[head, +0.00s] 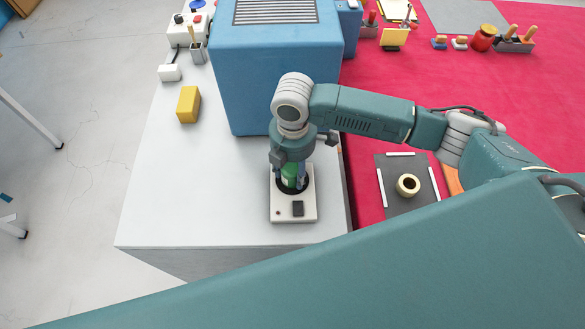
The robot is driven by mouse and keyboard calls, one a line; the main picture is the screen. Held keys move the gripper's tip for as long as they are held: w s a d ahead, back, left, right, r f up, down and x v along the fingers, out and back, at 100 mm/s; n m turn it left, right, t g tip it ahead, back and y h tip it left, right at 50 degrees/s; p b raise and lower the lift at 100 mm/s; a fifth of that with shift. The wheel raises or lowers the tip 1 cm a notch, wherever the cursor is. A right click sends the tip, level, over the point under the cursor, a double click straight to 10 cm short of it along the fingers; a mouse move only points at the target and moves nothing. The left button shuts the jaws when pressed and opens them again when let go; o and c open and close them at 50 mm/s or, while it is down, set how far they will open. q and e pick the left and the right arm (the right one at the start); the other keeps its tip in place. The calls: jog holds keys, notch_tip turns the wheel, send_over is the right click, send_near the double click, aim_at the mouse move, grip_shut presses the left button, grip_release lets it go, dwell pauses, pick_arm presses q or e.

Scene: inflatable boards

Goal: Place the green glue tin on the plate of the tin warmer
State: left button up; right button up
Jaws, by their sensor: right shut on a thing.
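The tin warmer (308,215) is a pale box with a dark round plate and a dark square on its front part. It stands on the white table near its right edge. The green glue tin (289,176) is upright over the dark plate. My right gripper (290,182) points down and is shut on the tin, with its fingers at the tin's sides. The tin's top is hidden by the gripper, and I cannot tell whether its base touches the plate. My left gripper is not in view.
A large blue box (245,75) stands right behind the warmer. A yellow block (188,104) lies to the left on the white table (190,200), whose front left is clear. On the red surface, a cream roll (407,185) sits on a dark mat (400,160).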

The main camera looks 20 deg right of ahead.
aim_at(292, 167)
jog(key=o, duration=1.6)
jog(key=shift+c, duration=0.2)
jog(key=shift+r, duration=0.55)
notch_tip(292, 167, up, 11)
jog(key=shift+b, duration=1.2)
jog(key=shift+s, duration=0.1)
